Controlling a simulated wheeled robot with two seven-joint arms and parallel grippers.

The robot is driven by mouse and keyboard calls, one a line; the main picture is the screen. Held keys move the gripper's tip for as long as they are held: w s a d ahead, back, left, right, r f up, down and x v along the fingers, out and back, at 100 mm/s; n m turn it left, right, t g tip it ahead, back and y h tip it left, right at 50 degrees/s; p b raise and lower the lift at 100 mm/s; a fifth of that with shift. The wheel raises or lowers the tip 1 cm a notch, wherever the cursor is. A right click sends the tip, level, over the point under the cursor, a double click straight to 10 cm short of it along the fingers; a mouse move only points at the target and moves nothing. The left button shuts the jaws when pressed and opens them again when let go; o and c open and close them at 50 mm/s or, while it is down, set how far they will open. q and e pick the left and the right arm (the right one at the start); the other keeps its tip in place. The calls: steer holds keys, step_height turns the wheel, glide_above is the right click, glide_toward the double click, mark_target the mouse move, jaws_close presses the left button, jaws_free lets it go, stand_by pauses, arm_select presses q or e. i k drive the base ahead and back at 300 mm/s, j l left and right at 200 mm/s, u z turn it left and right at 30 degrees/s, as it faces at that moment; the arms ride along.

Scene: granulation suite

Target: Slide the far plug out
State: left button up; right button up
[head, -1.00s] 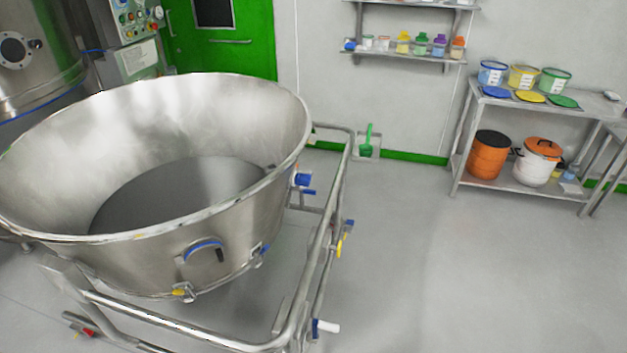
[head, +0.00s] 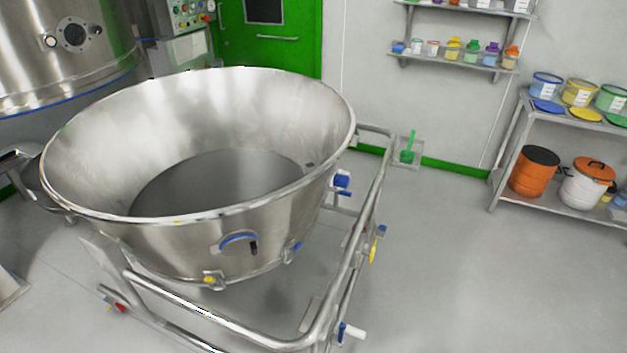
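A large steel bowl (head: 185,235) stands on a tubular steel trolley frame (head: 362,225). I cannot tell which of these, if any, is the far plug. A blue-topped handle or hatch (head: 238,242) is on the front wall. Neither of my grippers is in view.
The trolley's rail carries a yellow tag-like part (head: 374,250) and a white-ended handle (head: 352,331). A steel machine (head: 70,60) stands behind left. A rack (head: 505,155) with tubs and drums is at the right. The floor (head: 450,270) right of the trolley is clear.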

mark_target(342, 182)
steer(key=i+l+u, duration=0.25)
steer(key=l, duration=0.15)
steer(key=l+u, duration=0.25)
steer(key=l, duration=0.2)
steer(key=i+l+u, duration=0.15)
steer(key=l+u, duration=0.15)
steer(key=l, duration=0.15)
steer(key=i+l+u, duration=0.1)
steer(key=l, duration=1.05)
steer(key=i+l, duration=0.1)
steer(key=l, duration=1)
steer(key=i+l+u, duration=0.15)
steer(key=l, duration=1)
